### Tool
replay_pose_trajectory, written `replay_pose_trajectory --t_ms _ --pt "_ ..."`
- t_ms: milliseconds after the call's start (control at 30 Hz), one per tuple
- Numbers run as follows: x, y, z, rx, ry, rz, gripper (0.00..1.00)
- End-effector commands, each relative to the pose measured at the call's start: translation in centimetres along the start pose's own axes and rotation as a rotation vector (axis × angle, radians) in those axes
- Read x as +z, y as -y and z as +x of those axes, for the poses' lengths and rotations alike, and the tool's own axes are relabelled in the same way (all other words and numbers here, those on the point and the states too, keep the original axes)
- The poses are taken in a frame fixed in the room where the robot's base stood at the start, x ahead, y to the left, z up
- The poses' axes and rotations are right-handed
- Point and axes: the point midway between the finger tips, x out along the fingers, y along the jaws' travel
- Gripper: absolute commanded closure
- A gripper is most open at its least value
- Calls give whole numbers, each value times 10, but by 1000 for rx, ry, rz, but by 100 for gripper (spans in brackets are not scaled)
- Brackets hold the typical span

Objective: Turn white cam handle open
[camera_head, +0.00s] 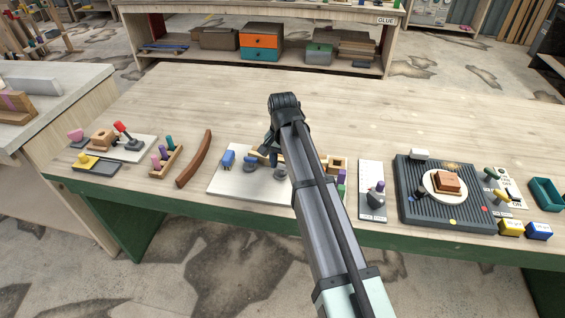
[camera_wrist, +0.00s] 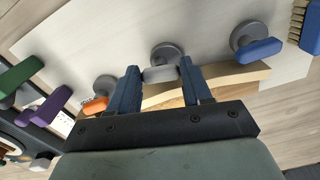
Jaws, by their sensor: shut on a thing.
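In the wrist view, the white cam handle (camera_wrist: 160,74) sits between the two blue fingers of my gripper (camera_wrist: 158,72), which is shut on it. The handle joins a round grey cam (camera_wrist: 167,51) on the pale board (camera_wrist: 110,45). A blue cam handle (camera_wrist: 262,50) is to the right and an orange one (camera_wrist: 95,105) to the left, each on a grey cam. A light wooden strip (camera_wrist: 240,76) runs beside the cams, partly hidden by the fingers. In the head view, my arm hides most of my gripper (camera_head: 271,148) and the white handle.
Purple (camera_wrist: 45,112) and green (camera_wrist: 18,78) pieces stand left in the wrist view, and a blue brush (camera_wrist: 306,30) right. In the head view, a curved brown piece (camera_head: 194,160) lies left of the board and a dark ribbed tray (camera_head: 420,208) right. The table's back is clear.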

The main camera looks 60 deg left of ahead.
Motion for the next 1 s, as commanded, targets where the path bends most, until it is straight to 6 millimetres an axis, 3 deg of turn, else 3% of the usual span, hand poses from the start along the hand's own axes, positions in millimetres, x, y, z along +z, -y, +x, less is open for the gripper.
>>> replay_pose_trajectory --t_ms 300,667,700,1000 --pt "0 -1 0 1 1 -215 82" --pt "0 -1 0 1 1 -240 82" --pt "0 -1 0 1 1 -240 50" --pt "0 -1 0 0 0 -238 26"
